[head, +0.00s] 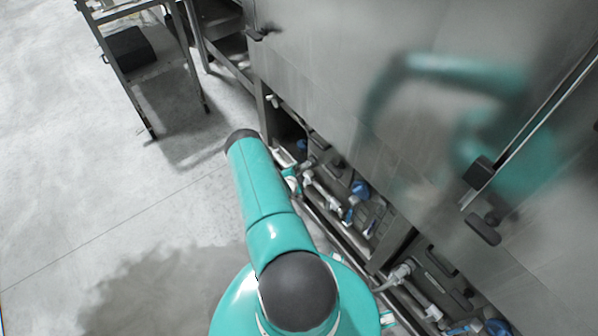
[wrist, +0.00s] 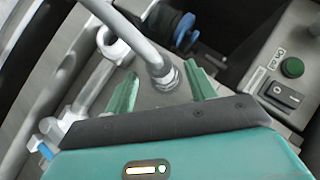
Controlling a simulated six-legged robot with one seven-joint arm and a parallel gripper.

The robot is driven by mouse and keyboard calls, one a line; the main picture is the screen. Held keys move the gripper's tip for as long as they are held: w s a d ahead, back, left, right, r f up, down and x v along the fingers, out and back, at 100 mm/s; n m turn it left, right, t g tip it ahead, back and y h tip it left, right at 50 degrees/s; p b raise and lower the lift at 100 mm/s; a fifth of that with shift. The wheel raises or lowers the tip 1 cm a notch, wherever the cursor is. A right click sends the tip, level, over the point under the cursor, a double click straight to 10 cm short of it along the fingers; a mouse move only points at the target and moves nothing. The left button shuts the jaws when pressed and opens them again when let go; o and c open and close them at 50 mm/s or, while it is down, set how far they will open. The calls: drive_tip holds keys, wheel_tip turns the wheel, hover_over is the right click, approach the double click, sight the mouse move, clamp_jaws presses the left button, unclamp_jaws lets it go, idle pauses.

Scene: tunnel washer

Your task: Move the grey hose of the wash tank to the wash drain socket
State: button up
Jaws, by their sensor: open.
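In the wrist view my gripper (wrist: 164,78) is open, with one green finger on each side of the end of a grey hose (wrist: 142,48). The hose end has a metal collar and stands on a grey metal plate (wrist: 155,98). The hose bends away toward the upper left. The fingers look apart from the collar, though their exact distance is unclear. In the head view my arm hides most of this place, and I cannot make out the hose there. I cannot tell which fitting is the wash drain socket.
A control box with a green button (wrist: 292,67) and a black rocker switch (wrist: 282,97) is right of my gripper. A blue valve part (wrist: 185,28) lies beyond, and a pale pipe (wrist: 93,82) is at left. The steel washer wall (head: 330,75) rises at right; the floor (head: 70,180) at left is open.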

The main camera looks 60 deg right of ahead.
drive_tip(key=shift+x, duration=1)
drive_tip(key=shift+c, duration=0.2)
clamp_jaws()
drive_tip(key=shift+w+a, duration=0.4)
drive_tip(key=shift+a, duration=0.35)
drive_tip(key=shift+w+a, duration=0.4)
drive_tip(key=shift+a, duration=0.3)
drive_tip(key=shift+w+a, duration=0.4)
drive_tip(key=shift+a, duration=0.35)
